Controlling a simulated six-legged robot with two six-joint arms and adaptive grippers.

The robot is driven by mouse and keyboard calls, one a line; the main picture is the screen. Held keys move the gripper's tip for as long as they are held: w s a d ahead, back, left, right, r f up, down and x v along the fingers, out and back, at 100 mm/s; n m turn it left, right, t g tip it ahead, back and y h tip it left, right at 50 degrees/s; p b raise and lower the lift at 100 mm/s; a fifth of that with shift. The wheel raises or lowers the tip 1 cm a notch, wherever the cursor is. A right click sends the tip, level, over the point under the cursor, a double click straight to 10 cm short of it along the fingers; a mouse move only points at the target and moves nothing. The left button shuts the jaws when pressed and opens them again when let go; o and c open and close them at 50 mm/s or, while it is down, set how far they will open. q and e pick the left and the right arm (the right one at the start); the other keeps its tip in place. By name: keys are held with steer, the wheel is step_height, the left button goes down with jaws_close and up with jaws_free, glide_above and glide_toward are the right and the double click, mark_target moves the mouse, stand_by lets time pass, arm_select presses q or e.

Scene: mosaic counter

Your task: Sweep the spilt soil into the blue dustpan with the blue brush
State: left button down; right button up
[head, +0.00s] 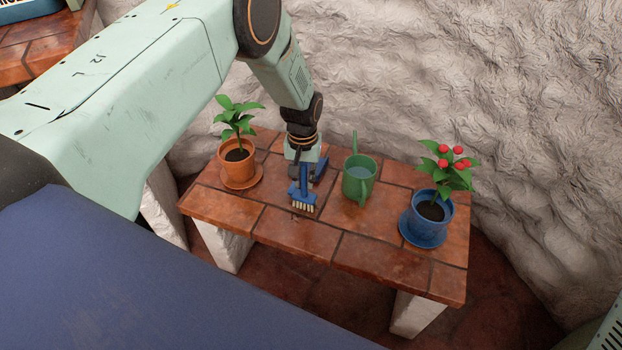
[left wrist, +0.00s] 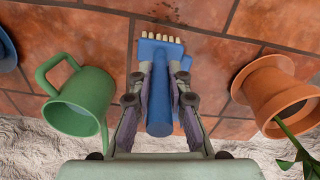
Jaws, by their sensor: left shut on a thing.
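My left gripper (head: 303,172) is shut on the handle of the blue brush (head: 302,197), over the middle of the tiled counter. In the left wrist view, the brush (left wrist: 158,48) lies between the fingers (left wrist: 160,85), its pale bristles toward the top of the picture. Whether the bristles touch the tiles is unclear. Dark specks of spilt soil (left wrist: 165,13) lie just beyond the bristles, and a few more specks lie to the right. Blue patches show beside the brush handle in the left wrist view; I cannot tell whether they are the dustpan. My right gripper is out of view.
A green watering can (head: 359,180) stands right of the brush on the counter (head: 270,222). An orange pot (head: 237,168) with a plant stands to the left. A blue pot (head: 427,222) with a red-flowered plant stands farther right. A rough wall (head: 400,80) rises behind.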

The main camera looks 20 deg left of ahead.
arm_select(q)
steer(key=a, duration=0.4)
steer(key=shift+s+a, duration=0.2)
steer(key=shift+a, duration=0.05)
steer(key=shift+r, duration=0.15)
steer(key=shift+r+p, duration=2.65)
steer(key=shift+r, duration=0.3)
step_height(320, 180, up, 3)
steer(key=p, duration=0.2)
steer(key=shift+p, duration=0.3)
